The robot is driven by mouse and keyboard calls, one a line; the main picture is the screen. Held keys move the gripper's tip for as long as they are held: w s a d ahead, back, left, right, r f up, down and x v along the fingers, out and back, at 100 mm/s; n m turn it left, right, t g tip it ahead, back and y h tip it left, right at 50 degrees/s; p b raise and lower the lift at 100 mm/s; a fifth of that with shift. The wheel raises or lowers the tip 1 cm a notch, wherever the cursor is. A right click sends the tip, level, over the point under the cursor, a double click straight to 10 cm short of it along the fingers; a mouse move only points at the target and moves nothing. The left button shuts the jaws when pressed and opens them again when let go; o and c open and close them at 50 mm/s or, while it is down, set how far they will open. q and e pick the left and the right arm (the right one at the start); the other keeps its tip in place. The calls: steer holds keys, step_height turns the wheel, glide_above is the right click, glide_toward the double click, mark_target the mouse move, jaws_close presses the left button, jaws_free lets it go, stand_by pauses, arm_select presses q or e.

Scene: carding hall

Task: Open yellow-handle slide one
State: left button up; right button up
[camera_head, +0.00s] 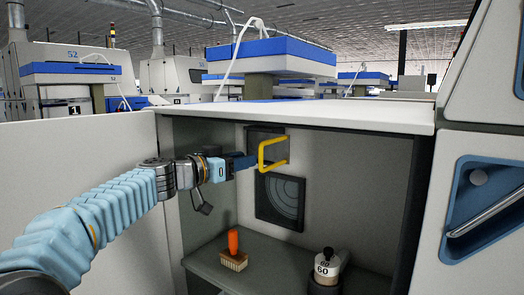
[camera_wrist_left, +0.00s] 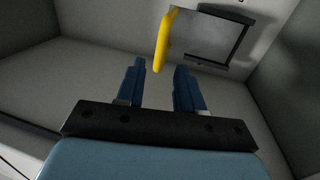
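The yellow handle (camera_head: 262,157) is a U-shaped bar on a grey slide plate (camera_head: 266,135) on the back wall inside the open cabinet. My left gripper (camera_head: 250,162) reaches in from the left, its dark blue fingers just beside the handle. In the left wrist view, the two fingers of my left gripper (camera_wrist_left: 158,67) are apart with nothing gripped. The near end of the yellow handle (camera_wrist_left: 164,40) lies at the gap between the fingertips; contact cannot be told. The plate (camera_wrist_left: 208,38) shows behind it. My right gripper is not in view.
A dark square panel with ring marks (camera_head: 280,203) is on the back wall below the handle. An orange-handled brush (camera_head: 233,258) and a white weight marked 60 (camera_head: 328,268) stand on the cabinet floor. The cabinet top (camera_head: 300,115) overhangs the opening.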

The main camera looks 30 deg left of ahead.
mark_target(261, 169)
arm_select(q)
steer(key=p+x, duration=0.2)
steer(key=x, duration=0.5)
steer(key=shift+c, duration=0.3)
jaws_close()
